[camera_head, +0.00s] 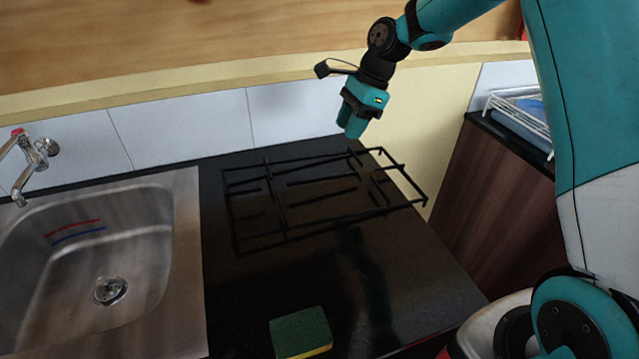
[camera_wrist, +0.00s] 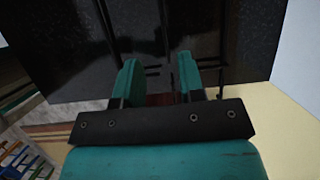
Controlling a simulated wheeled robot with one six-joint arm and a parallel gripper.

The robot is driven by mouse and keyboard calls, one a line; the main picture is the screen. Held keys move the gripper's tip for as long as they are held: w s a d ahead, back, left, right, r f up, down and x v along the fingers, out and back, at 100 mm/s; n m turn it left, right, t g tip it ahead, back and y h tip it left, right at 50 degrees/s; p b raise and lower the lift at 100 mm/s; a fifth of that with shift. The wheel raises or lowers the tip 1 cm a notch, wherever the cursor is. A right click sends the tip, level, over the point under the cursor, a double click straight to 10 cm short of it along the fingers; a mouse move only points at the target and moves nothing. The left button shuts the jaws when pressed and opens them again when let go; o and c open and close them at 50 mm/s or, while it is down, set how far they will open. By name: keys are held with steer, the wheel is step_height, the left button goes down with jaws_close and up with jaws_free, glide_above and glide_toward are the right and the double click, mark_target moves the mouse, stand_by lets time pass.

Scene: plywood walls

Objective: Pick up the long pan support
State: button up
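The long pan support (camera_head: 280,200) is a black wire frame of thin bars lying on the black worktop (camera_head: 330,290), right of the sink. My gripper (camera_head: 352,128) is above its far right part, near the back wall, with the fingers pointing down. In the wrist view the two teal fingers of my gripper (camera_wrist: 158,72) stand apart with nothing held between them. Dark bars of the pan support (camera_wrist: 163,30) show beyond the fingertips, hard to make out against the black worktop.
A steel sink (camera_head: 185,260) with a tap (camera_head: 36,158) is at the left. A green and yellow sponge (camera_head: 300,330) lies at the worktop's front. White wall tiles (camera_head: 175,125) run along the back. A white wire rack (camera_head: 515,112) stands at the right.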

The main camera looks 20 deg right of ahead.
steer(key=p, duration=0.1)
glide_above(322, 178)
steer(key=d, duration=0.2)
steer(key=f, duration=0.8)
steer(key=shift+d, duration=0.2)
steer(key=shift+f, duration=0.5)
steer(key=shift+p+x, duration=0.9)
steer(key=shift+x, duration=1.65)
steer(key=shift+a, duration=0.1)
jaws_close()
steer(key=shift+w+a+r, duration=0.1)
steer(key=shift+r, duration=0.05)
